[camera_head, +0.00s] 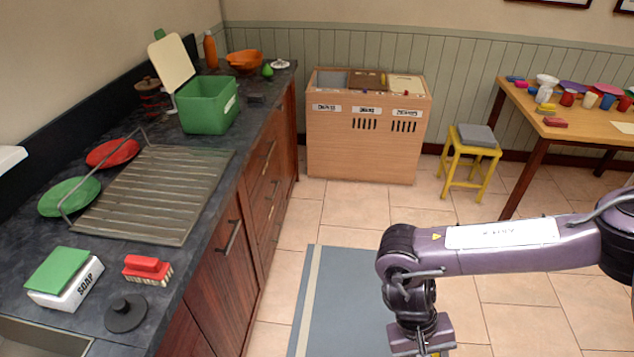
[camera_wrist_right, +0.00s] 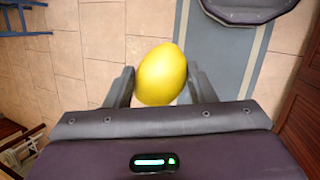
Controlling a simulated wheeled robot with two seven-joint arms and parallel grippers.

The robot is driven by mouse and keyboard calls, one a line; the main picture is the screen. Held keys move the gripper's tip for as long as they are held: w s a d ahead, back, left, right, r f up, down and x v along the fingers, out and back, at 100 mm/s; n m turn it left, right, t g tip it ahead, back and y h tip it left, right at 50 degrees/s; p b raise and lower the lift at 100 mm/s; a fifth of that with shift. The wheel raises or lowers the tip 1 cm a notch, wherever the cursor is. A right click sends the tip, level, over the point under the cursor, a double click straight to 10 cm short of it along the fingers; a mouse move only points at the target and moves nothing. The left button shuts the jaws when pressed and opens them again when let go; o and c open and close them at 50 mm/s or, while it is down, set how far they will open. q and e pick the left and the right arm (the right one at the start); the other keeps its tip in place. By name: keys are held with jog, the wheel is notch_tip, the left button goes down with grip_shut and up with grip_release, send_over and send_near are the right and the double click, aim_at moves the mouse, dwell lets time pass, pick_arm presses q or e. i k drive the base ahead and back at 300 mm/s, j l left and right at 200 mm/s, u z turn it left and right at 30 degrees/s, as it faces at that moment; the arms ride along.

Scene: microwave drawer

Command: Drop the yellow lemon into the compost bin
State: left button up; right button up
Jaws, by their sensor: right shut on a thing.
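The yellow lemon (camera_wrist_right: 162,72) is between the two fingers of my right gripper (camera_wrist_right: 161,88) in the right wrist view, held above the floor. In the head view my right gripper (camera_head: 422,340) is at the bottom edge, over the grey floor mat, with its fingertips cut off. A green bin (camera_head: 208,108) with a cream lid (camera_head: 172,60) raised stands at the far part of the counter, up and left of my right gripper; it looks like the compost bin, but its label is too small to read. My left gripper is not in view.
The dark counter (camera_head: 180,268) holds a drying rack (camera_head: 155,195), plates, a soap box (camera_head: 66,282) and a red brush (camera_head: 147,268). A wooden sorting cabinet (camera_head: 350,145) stands at the back wall. A yellow stool (camera_head: 462,165) and a table (camera_head: 590,130) are at right. Floor between is clear.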

aim_at(200, 132)
jog(key=i+l, duration=0.1)
jog(key=i, duration=0.4)
jog(key=i+u, duration=0.15)
jog(key=i, duration=0.3)
jog(key=i+l, duration=0.2)
jog(key=i, duration=0.3)
jog(key=i+l+u, duration=0.1)
jog(key=i, duration=0.4)
jog(key=i+l+u, duration=0.2)
jog(key=i+u, duration=0.25)
jog(key=i+l+u, duration=0.6)
jog(key=u, duration=0.25)
jog(key=i+l+u, duration=0.2)
jog(key=l+u, duration=0.25)
jog(key=l, duration=0.1)
